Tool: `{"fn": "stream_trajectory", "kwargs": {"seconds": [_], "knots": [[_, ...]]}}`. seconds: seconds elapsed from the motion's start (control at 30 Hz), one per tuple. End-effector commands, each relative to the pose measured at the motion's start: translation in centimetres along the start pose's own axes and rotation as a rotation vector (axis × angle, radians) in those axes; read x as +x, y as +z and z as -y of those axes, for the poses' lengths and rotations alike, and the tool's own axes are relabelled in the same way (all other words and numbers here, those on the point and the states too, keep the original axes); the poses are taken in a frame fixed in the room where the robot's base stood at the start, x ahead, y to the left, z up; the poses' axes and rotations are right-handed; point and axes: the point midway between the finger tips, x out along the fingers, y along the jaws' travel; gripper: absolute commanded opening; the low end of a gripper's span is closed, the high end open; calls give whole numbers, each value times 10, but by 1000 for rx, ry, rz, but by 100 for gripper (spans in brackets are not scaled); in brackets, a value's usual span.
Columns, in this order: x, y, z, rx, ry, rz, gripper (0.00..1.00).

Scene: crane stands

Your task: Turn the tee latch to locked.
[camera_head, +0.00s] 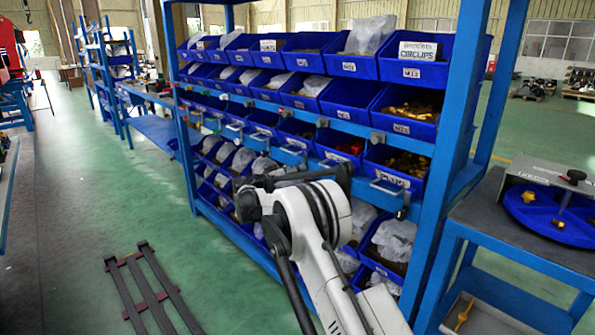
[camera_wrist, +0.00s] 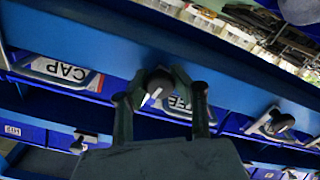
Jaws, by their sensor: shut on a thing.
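In the wrist view, the tee latch (camera_wrist: 156,83) shows as a dark round knob on the front of a blue rail. A partly covered white label (camera_wrist: 181,101), whose visible letters seem to read TEE upside down, is just beside it. My gripper (camera_wrist: 158,78) has its two dark fingers on either side of the knob, shut on it. The fingers hide most of the latch body and part of the label, so I cannot tell its angle. In the head view my arm covers the gripper and this latch.
Another dark-knobbed latch (camera_wrist: 278,122) is to the right in the wrist view, and a CAP label (camera_wrist: 62,72) with a metal handle is to the left. The head view shows a blue rack (camera_head: 447,130) of bins, a table (camera_head: 530,235) at right, and open green floor at left.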

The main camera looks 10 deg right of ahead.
Motion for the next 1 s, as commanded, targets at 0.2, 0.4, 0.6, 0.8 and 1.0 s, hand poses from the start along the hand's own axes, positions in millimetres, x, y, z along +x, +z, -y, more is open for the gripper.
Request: {"fn": "stream_trajectory", "kwargs": {"seconds": [0.2,0.4,0.6,0.8,1.0], "knots": [[2,-2,-1,-87,0,-2,0],[2,-2,-1,-123,0,-2,0],[2,-2,-1,-128,0,-2,0],[2,-2,-1,-128,0,-2,0],[2,-1,-1,-127,1,-1,45]]}}
